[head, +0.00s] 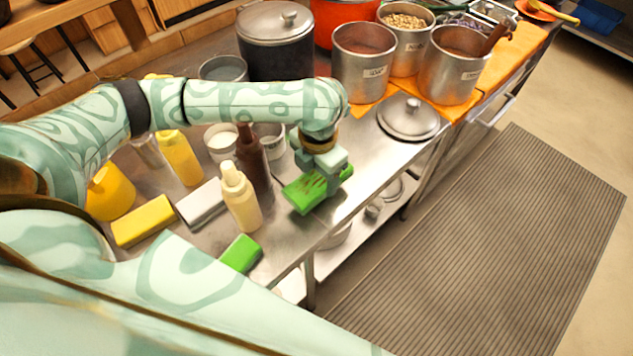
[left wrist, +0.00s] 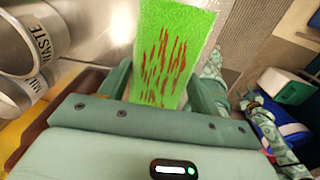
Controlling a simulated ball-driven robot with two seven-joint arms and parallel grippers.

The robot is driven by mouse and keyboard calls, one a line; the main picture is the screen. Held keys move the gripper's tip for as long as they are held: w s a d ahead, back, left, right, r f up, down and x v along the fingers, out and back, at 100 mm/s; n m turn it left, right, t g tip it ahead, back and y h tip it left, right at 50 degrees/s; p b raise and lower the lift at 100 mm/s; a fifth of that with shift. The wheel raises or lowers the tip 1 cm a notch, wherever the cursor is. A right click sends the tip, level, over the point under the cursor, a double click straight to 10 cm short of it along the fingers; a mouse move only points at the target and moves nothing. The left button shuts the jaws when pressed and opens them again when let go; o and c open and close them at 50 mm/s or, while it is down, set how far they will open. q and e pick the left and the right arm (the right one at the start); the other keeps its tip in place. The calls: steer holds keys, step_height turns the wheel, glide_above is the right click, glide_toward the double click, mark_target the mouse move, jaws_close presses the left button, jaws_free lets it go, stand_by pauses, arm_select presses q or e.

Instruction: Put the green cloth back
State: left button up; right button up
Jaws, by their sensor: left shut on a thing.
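A green cloth (head: 303,194) with brown-red stains is in my left gripper (head: 326,180), near the front edge of the metal table (head: 355,190). The gripper is shut on it. In the left wrist view the stained cloth (left wrist: 172,55) stands out between the two fingers (left wrist: 160,92). I cannot tell whether it touches the table. A second green block-shaped cloth (head: 241,253) lies at the table's front edge, to the left and nearer.
Cream (head: 240,198), brown (head: 253,160) and yellow (head: 180,158) bottles stand left of the gripper. Grey (head: 202,203) and yellow (head: 143,221) cloths lie further left. A metal lid (head: 408,117) and several labelled pots (head: 363,65) are to the right and behind.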

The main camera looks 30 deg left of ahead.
mark_target(316, 175)
arm_select(q)
steer(key=f, duration=0.1)
steer(key=f+b, duration=0.1)
steer(key=f, duration=0.2)
steer(key=shift+w+a+b, duration=0.15)
steer(key=shift+a+b, duration=0.15)
steer(key=shift+a, duration=0.05)
steer(key=shift+r, duration=0.1)
steer(key=o, duration=0.9)
